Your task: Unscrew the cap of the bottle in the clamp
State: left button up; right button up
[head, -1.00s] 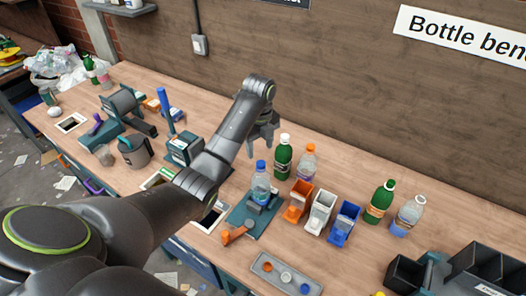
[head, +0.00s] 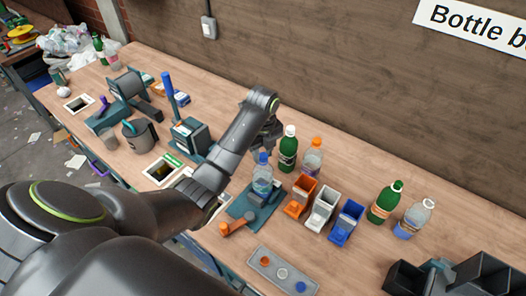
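A clear bottle with a blue-tinted label (head: 262,184) stands upright in the teal clamp (head: 243,207), which has an orange handle (head: 232,227). Its blue cap (head: 263,157) is on its neck. My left gripper (head: 266,143) points down, just above and slightly behind the cap in the picture. Its fingers look apart and nothing shows between them. I cannot tell whether they touch the cap. My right gripper is not in view.
A green bottle (head: 288,150) and an orange-capped bottle (head: 312,157) stand close behind the clamp. Orange (head: 300,197), white (head: 320,209) and blue (head: 345,224) bins stand to its right. A grey tray with caps (head: 282,273) lies in front.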

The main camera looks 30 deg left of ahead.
pick_arm(q)
jog(key=c, duration=0.6)
jog(key=shift+o, duration=0.2)
jog(key=n, duration=0.5)
jog(key=shift+n, duration=0.3)
jog(key=shift+n, duration=0.7)
jog(key=shift+r, duration=0.15)
jog(key=shift+r, duration=0.25)
jog(key=shift+r, duration=0.7)
